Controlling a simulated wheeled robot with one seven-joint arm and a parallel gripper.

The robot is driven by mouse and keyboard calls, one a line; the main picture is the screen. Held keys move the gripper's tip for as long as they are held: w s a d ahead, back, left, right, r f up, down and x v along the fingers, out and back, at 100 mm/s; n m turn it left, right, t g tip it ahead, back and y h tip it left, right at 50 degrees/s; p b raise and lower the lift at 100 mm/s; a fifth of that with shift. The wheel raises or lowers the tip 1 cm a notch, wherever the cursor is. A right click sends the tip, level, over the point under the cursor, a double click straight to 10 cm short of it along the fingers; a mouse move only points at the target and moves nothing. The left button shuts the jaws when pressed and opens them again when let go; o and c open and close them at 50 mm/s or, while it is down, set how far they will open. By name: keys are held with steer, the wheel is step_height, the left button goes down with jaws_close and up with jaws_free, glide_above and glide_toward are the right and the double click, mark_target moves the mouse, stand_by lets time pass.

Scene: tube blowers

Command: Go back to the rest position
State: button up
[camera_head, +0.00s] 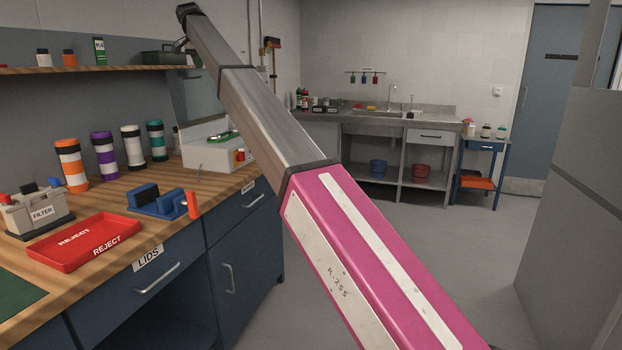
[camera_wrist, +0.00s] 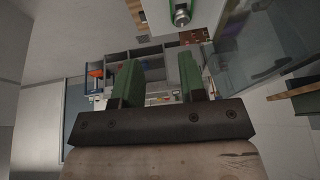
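My gripper (camera_wrist: 158,78) shows in the wrist view with its two green fingers well apart. Only background shows between them, so it is open and empty. My arm, pink then grey, crosses the head view from lower right to upper left. The gripper cannot be made out clearly in the head view. The white box (camera_head: 208,152) with a green ring stands on the workbench. A white part with a green ring (camera_wrist: 182,18) also shows at the top of the wrist view, apart from the fingers.
The wooden workbench (camera_head: 190,192) holds a red reject tray (camera_head: 92,241), a filter box (camera_head: 38,213), a blue fixture (camera_head: 157,201) and several banded tubes. A wooden shelf (camera_head: 60,69) is above. A sink counter (camera_head: 400,116) stands at the back. The floor between is clear.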

steer(key=d+f+n+g, duration=0.1)
steer(key=d+f, duration=0.8)
steer(key=f, duration=0.5)
steer(key=d+f, duration=0.9)
steer(key=f, duration=0.5)
steer(key=s+d+f+n+g, duration=0.1)
steer(key=s+d+f, duration=0.3)
steer(key=d+f, duration=0.5)
steer(key=s+d+f, duration=0.3)
steer(key=d+f, duration=0.4)
steer(key=f, duration=0.5)
steer(key=s+d+f+n+g, duration=0.1)
steer(key=s+d+f, duration=1.4)
steer(key=f, duration=0.2)
steer(key=s+d+f, duration=0.5)
steer(key=s, duration=0.5)
steer(key=s+d+f+g+y, duration=0.1)
steer(key=s+d+f, duration=0.4)
steer(key=s, duration=0.4)
steer(key=shift+s+d+n, duration=0.35)
steer(key=shift+d+n, duration=0.05)
